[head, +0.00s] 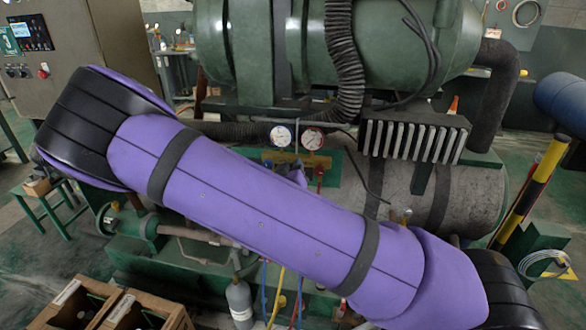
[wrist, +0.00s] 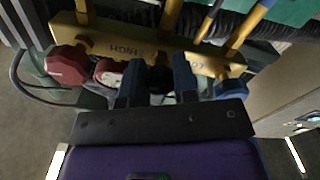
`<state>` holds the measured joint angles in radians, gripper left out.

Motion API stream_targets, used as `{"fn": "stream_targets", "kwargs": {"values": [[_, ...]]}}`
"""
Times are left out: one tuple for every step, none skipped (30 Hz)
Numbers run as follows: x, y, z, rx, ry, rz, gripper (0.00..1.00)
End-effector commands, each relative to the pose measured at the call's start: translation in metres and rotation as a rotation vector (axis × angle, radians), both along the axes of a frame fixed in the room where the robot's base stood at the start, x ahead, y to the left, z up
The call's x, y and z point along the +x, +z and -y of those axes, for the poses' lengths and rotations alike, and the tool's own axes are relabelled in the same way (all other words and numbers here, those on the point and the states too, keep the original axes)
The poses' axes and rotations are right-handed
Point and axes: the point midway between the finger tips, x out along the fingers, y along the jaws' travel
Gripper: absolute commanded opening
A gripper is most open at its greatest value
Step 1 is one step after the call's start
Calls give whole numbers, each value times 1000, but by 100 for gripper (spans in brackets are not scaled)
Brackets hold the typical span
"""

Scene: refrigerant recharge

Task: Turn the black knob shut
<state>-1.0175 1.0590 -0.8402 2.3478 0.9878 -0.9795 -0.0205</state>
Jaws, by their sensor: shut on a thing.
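The black knob (wrist: 158,79) shows in the wrist view as a dark shape between my fingers, in front of the middle of the yellow manifold block (wrist: 112,45). My gripper (wrist: 159,70) is shut on it, one blue-grey finger on each side. The fingers hide much of the knob, so its turn position cannot be told. In the head view the manifold (head: 286,156) sits below two round gauges, and my purple arm crosses in front, hiding the black knob.
A red knob (wrist: 67,65) is left of my fingers and a blue knob (wrist: 230,89) close on the right. Gauges (head: 281,136) stand above the manifold. Coloured hoses (head: 275,297) hang below my arm. A wooden crate (head: 125,312) stands at the lower left.

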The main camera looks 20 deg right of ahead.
Motion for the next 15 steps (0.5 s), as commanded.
{"fn": "stream_targets", "kwargs": {"values": [[-1, -1, 0, 1, 0, -3, 3], [-1, -1, 0, 1, 0, -3, 3], [-1, -1, 0, 1, 0, -3, 3], [0, -1, 0, 1, 0, -3, 34], [0, -1, 0, 1, 0, -3, 41], [0, -1, 0, 1, 0, -2, 50], [0, -1, 0, 1, 0, -2, 53], [0, -1, 0, 1, 0, -2, 53], [0, -1, 0, 1, 0, -2, 53], [0, -1, 0, 1, 0, -2, 53], [0, -1, 0, 1, 0, -2, 53], [0, 0, 0, 0, 0, -2, 53], [0, 0, 0, 0, 0, -2, 53], [0, 0, 0, 0, 0, -2, 53], [-1, 0, -1, 0, 0, -2, 53]]}}
